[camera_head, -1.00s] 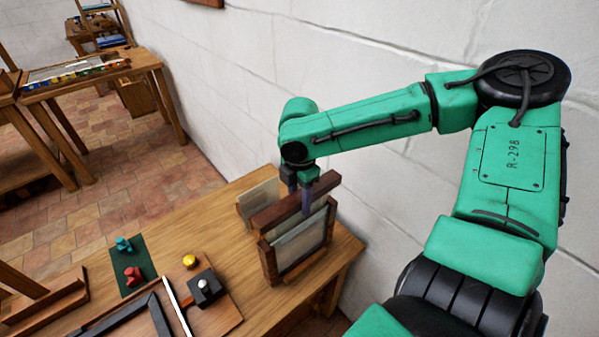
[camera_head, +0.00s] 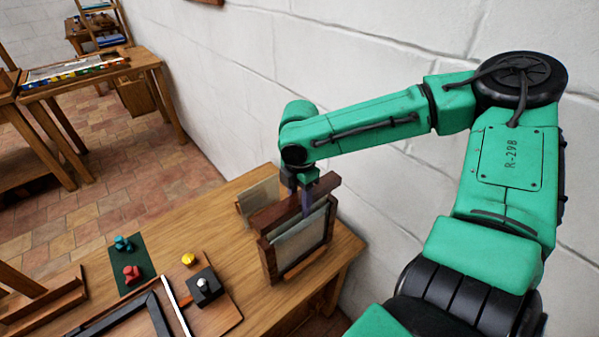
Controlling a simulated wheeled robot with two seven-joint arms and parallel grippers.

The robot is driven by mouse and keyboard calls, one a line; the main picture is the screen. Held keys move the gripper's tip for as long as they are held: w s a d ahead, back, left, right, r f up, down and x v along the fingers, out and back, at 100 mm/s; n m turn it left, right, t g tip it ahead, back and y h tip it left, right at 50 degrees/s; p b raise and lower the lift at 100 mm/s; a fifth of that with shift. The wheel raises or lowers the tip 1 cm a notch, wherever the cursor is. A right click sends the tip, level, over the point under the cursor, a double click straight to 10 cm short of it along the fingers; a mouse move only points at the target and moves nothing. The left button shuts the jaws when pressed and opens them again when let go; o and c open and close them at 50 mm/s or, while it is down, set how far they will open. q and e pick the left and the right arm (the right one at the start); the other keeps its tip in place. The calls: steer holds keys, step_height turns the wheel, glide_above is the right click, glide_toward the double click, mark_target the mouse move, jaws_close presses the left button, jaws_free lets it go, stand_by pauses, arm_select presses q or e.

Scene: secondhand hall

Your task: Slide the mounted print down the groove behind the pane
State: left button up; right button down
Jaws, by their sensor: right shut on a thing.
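A wooden stand with upright side posts (camera_head: 268,262) sits at the right end of the workbench. A pale, see-through pane (camera_head: 302,240) stands upright in it. The mounted print (camera_head: 275,214) shows as a dark brown edge rising above the stand, just behind the pane. Its lower part is hidden or only dimly seen through the pane. My right gripper (camera_head: 306,203) is shut on the print's top edge from above. Whether the print sits fully inside the groove cannot be told. My left gripper is not in view.
Another pale panel (camera_head: 258,198) stands behind the stand. The white wall is close behind.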

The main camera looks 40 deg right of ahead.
mark_target(299, 217)
steer(key=shift+f+b, duration=1.9)
steer(key=shift+f, duration=0.9)
stand_by(1.2)
stand_by(0.4)
steer(key=shift+c, duration=1.6)
jaws_free()
step_height(299, 217, up, 15)
steer(key=shift+f+p, duration=0.2)
steer(key=shift+p, duration=0.35)
